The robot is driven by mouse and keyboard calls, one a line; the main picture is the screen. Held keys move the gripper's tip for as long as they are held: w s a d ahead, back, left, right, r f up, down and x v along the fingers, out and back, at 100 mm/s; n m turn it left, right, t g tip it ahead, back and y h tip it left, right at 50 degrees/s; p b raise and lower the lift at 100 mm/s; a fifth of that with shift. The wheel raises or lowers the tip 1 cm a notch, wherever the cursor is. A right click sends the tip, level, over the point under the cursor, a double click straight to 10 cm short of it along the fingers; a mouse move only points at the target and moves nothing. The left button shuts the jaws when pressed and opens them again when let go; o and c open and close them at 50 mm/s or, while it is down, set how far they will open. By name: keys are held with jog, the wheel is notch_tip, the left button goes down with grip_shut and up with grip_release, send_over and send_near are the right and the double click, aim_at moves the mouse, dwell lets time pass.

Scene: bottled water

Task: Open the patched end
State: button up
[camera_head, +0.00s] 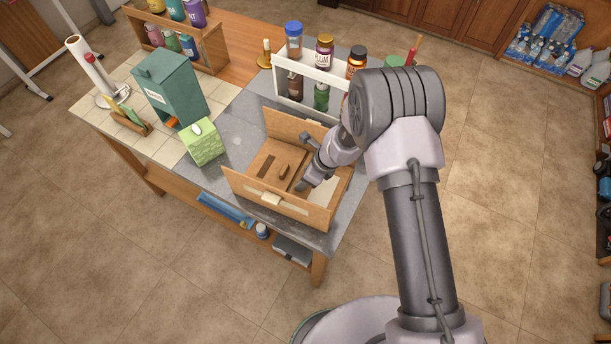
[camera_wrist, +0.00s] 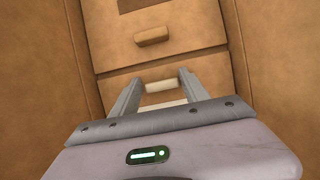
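A brown box (camera_head: 295,210) stands on the grey part of the table, with raised walls at its front and back. Its front wall carries a pale patch (camera_head: 271,199). Inside lies a brown panel (camera_head: 268,158) with a dark slot and a brown handle (camera_head: 284,172); that handle also shows in the wrist view (camera_wrist: 155,36). A pale bar (camera_wrist: 160,86) shows between my fingertips in the wrist view. My gripper (camera_head: 302,186) is low inside the box, right of the brown handle. Its fingers (camera_wrist: 160,80) are apart, with gaps on both sides of the bar.
A green tissue box (camera_head: 203,142) and a teal canister (camera_head: 170,88) stand to the left. A white rack (camera_head: 310,68) with bottles stands behind the box. The box's raised walls are close to my gripper. The floor (camera_head: 510,200) at the right is clear.

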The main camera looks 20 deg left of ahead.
jog(key=shift+o, duration=0.2)
dwell(0.4)
jog(key=p+v, duration=0.4)
jog(key=v, duration=1.3)
jog(key=shift+r, duration=0.2)
jog(key=shift+d, duration=0.2)
notch_tip(320, 180, up, 5)
jog(key=n+t+b, duration=0.1)
jog(key=n+b, duration=0.2)
send_over(326, 190)
jog(key=d, duration=0.3)
jog(key=s+d+r+n+t+b, duration=0.2)
jog(key=s+d+r+n+b, duration=0.2)
jog(key=d+r+b, duration=0.35)
jog(key=s+d+r+n+t+h+b, duration=0.1)
jog(key=s+d+n+b, duration=0.4)
jog(key=s+d, duration=0.7)
jog(key=shift+s+d+n+t+h, duration=0.4)
jog(key=shift+s+n+t+h, duration=0.4)
jog(key=shift+s+n+t, duration=0.1)
jog(key=shift+w+r, duration=0.1)
jog(key=shift+r, duration=0.05)
